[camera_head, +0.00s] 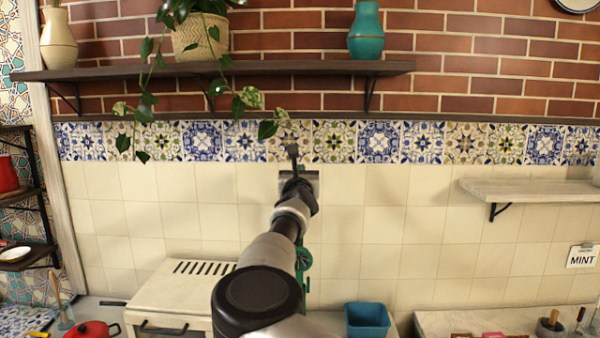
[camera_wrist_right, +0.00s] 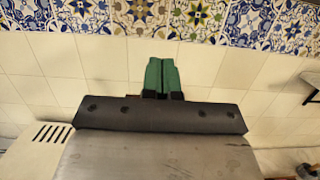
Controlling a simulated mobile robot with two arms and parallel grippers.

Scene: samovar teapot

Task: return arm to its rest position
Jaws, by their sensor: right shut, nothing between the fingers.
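My right arm rises from the bottom middle of the head view. Its right gripper (camera_head: 292,152) is at the far end, raised in front of the tiled wall and below the wooden shelf. In the right wrist view the two green fingers of the right gripper (camera_wrist_right: 161,72) lie together, shut with nothing between them. The left gripper is not in view.
A white oven-like box (camera_head: 165,290) stands left of my arm and a blue bin (camera_head: 367,321) right of it. A wooden shelf (camera_head: 270,68) holds a plant (camera_head: 200,38) and a teal vase (camera_head: 366,32). A pale shelf (camera_head: 530,190) is at right.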

